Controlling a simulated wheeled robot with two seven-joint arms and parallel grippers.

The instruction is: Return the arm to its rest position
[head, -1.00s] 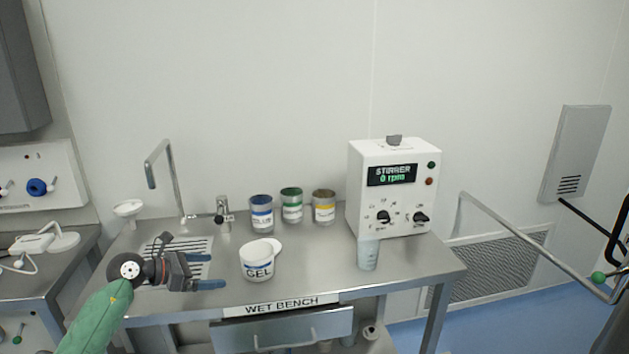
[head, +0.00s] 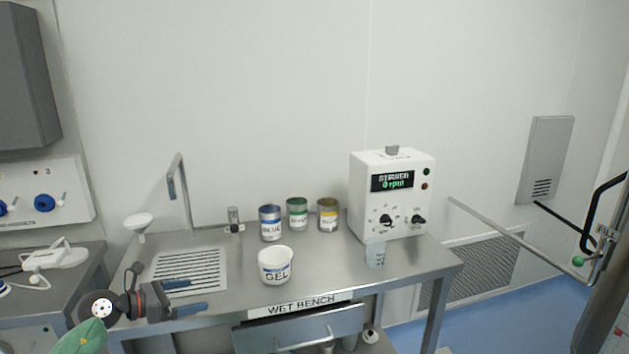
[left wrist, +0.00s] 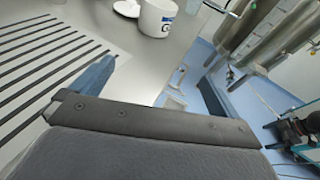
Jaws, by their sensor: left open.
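My left gripper (head: 190,298) is at the lower left of the head view, over the front left part of the wet bench. Its two blue fingers are apart with nothing between them. The left wrist view also shows its spread fingers (left wrist: 155,85). The green sleeve (head: 82,338) of my left arm comes in from the bottom left corner. The white GEL tub (head: 275,268) stands upright on the bench, to the right of the fingers and apart from them. It also shows at the top of the left wrist view (left wrist: 157,18). My right gripper does not show.
The wet bench (head: 330,262) carries a drain grid (head: 190,268), a tall tap (head: 181,185), blue, green and yellow labelled cans (head: 298,214), a stirrer box (head: 392,193) reading 0 rpm and a beaker (head: 374,254). A drawer (head: 300,331) is under the front edge. A metal rail (head: 515,237) is at right.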

